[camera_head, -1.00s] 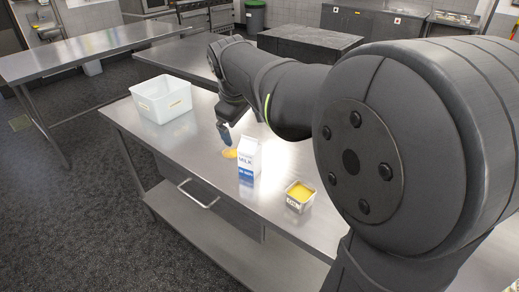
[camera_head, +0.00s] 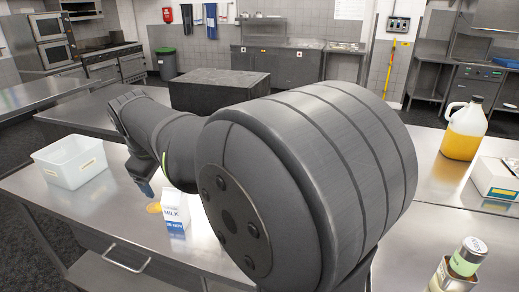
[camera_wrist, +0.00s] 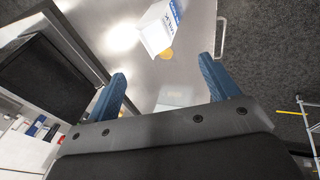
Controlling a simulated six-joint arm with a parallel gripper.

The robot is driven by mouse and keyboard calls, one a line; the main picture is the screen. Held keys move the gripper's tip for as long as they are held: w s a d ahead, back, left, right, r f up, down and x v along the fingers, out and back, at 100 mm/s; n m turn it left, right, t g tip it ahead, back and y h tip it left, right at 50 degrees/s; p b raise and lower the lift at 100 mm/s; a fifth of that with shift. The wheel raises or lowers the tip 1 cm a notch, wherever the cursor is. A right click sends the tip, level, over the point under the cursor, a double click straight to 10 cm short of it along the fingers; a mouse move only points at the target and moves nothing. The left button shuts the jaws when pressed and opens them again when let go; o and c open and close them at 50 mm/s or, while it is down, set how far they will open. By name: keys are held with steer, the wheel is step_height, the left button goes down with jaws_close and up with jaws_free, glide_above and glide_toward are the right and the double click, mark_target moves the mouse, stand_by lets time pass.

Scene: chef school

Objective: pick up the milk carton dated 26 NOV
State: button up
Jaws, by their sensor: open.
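The white milk carton (camera_head: 174,208) stands upright on the steel counter (camera_head: 105,215). It has blue MILK lettering and a blue band whose small text looks like 26 NOV. My gripper (camera_head: 146,188) is just left of and behind the carton, pointing down and apart from it. In the wrist view my gripper (camera_wrist: 162,70) has two blue fingers spread wide with nothing between them. The carton (camera_wrist: 158,30) shows beyond the fingertips there, near the top edge and partly cut off.
A yellow-orange round patch (camera_head: 153,208) lies on the counter beside the carton. A white bin (camera_head: 72,164) stands at the left. My arm hides the counter's middle.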

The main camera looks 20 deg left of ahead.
mark_target(170, 193)
steer(key=w+a+f+n, duration=0.1)
steer(key=w+f+n, duration=0.1)
steer(key=n, duration=0.4)
steer(key=w+a+f+n+h, duration=0.1)
steer(key=w+f+n, duration=0.1)
steer(key=f+n, duration=0.3)
steer(key=w+a+f+n, duration=0.1)
steer(key=f+n, duration=0.3)
steer(key=n, duration=0.4)
steer(key=shift+w+a+n+t, duration=0.3)
steer(key=shift+w+a, duration=0.05)
steer(key=shift+w, duration=0.2)
steer(key=shift+s+d+x, duration=0.1)
steer(key=shift+d+x, duration=0.05)
steer(key=shift+x, duration=1.15)
steer(key=shift+s+d+x, duration=0.1)
steer(key=shift+x, duration=1.2)
steer(key=c, duration=1.4)
